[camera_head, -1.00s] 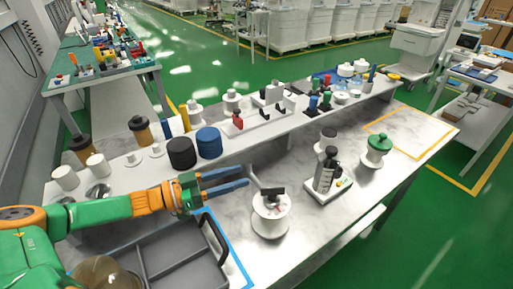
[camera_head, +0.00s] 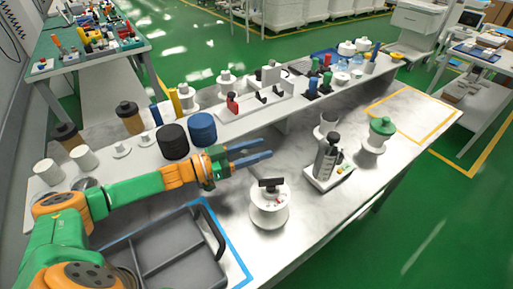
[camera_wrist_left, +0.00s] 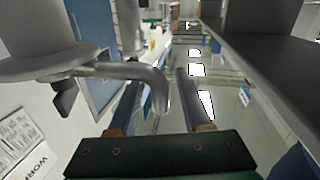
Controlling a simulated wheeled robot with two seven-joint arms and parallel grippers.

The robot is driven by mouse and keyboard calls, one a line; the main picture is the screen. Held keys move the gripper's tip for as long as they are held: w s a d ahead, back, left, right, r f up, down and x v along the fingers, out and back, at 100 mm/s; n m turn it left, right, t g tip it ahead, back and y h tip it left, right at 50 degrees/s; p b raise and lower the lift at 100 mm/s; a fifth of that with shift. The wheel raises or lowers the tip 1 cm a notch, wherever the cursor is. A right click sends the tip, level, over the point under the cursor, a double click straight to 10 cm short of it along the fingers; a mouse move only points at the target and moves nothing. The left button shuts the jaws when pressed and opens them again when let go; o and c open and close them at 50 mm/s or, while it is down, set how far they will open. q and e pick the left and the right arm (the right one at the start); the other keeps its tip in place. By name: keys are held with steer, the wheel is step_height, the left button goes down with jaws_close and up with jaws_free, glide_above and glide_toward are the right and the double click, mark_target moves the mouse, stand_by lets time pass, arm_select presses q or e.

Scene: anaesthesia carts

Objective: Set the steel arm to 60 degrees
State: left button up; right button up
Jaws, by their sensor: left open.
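The white round pedestal device (camera_head: 269,208) stands on the marble-topped bench, with a black block (camera_head: 271,183) on its top. The steel arm (camera_wrist_left: 115,71) shows in the left wrist view as a bent grey rod coming from a round grey body at the upper left. Its bent end appears between the fingers of my left gripper (camera_wrist_left: 160,105); I cannot tell whether they touch. The steel arm is hard to make out in the head view. My left gripper (camera_head: 262,152) is open, its fingers above and behind the device. My right gripper is not in view.
A grey divided tray (camera_head: 165,255) with a black handle lies at the front left. A dark bottle on a white stand (camera_head: 326,165) and a green-capped jar (camera_head: 376,135) stand right of the device.

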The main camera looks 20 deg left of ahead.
arm_select(q)
steer(key=shift+c, duration=0.2)
jaws_close()
stand_by(1.1)
steer(key=shift+w+d, duration=0.35)
steer(key=shift+d, duration=0.1)
